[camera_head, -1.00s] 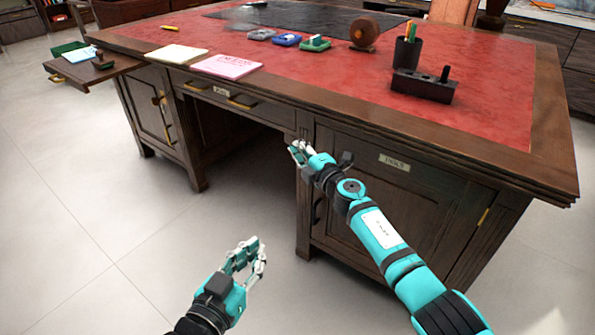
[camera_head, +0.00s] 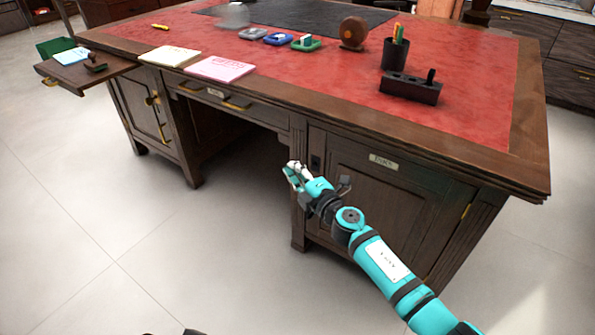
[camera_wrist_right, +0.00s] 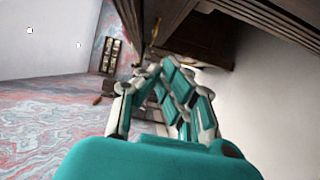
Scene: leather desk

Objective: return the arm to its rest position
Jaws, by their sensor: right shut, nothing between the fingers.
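My right gripper (camera_head: 292,176) is teal and white and shut, with nothing in it. In the head view it is in front of the desk (camera_head: 330,118), near the left edge of the right cabinet door and below the desk top. Its arm comes in from the lower right. In the right wrist view the gripper's fingers (camera_wrist_right: 165,88) point toward the dark underside of a piece of furniture, with open space around them. My left gripper is out of the head view; only a small dark bit shows at the bottom edge.
On the red desk top are a pink notepad (camera_head: 221,69), a cream notepad (camera_head: 170,56), a pen cup (camera_head: 396,52), a dark block holder (camera_head: 411,88) and a brown round object (camera_head: 353,35). A side board (camera_head: 66,85) sticks out at left. The floor in front is clear.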

